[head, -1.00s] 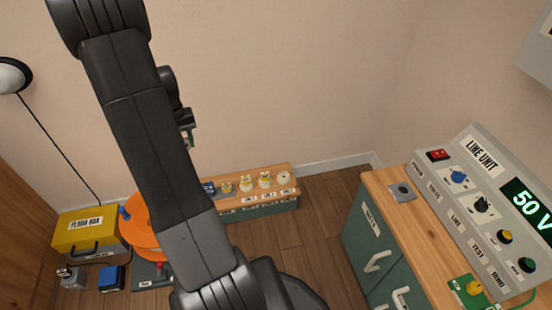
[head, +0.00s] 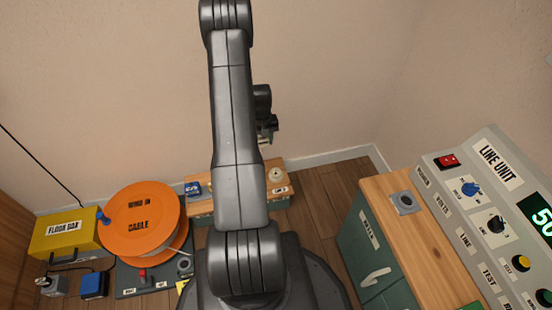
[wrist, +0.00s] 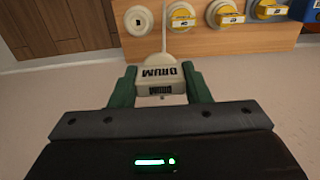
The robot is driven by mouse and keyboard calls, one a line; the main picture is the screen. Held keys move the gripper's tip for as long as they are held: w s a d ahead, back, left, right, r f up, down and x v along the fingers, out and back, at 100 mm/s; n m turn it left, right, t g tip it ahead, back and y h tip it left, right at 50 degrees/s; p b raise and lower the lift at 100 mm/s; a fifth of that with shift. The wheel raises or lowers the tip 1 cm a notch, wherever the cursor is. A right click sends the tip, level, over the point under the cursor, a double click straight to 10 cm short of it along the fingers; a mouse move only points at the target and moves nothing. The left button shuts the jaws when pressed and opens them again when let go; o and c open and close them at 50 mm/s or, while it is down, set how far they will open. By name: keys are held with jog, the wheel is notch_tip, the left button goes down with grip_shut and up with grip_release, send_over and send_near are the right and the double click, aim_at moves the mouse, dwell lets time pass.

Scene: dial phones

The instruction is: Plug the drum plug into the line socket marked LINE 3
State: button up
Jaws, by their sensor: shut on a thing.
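My gripper (wrist: 160,90) is shut on the cream drum plug (wrist: 163,77) in the wrist view. The plug's DRUM label reads upside down, and a pale cord runs from it toward the wooden socket board (wrist: 200,42). I cannot read which is LINE 3. In the head view my arm hides much of the low board (head: 277,193); the gripper (head: 268,130) is small and dark there.
An orange cable drum (head: 140,215), a yellow floor box (head: 65,238) and small boxes stand at left. The grey line unit (head: 490,200) sits on a green cabinet with a wooden top (head: 385,190) at right. Wooden floor lies open between board and cabinet.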

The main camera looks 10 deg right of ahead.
jog(key=shift+s+d+f+b, duration=0.35)
jog(key=shift+d+f, duration=0.4)
jog(key=shift+f, duration=1.55)
jog(key=shift+s+d+f+b, duration=0.25)
jog(key=shift+d+f+b, duration=0.4)
jog(key=shift+f, duration=1.65)
jog(key=shift+s+d+f+b, duration=0.25)
jog(key=shift+d+f, duration=0.65)
jog(key=shift+f, duration=1.4)
jog(key=shift+f+b, duration=0.55)
jog(key=shift+s+f+b, duration=0.15)
jog(key=shift+f+b, duration=0.6)
jog(key=shift+b, duration=0.15)
jog(key=o, duration=1.1)
jog(key=shift+c, duration=1.4)
jog(key=shift+r, duration=0.1)
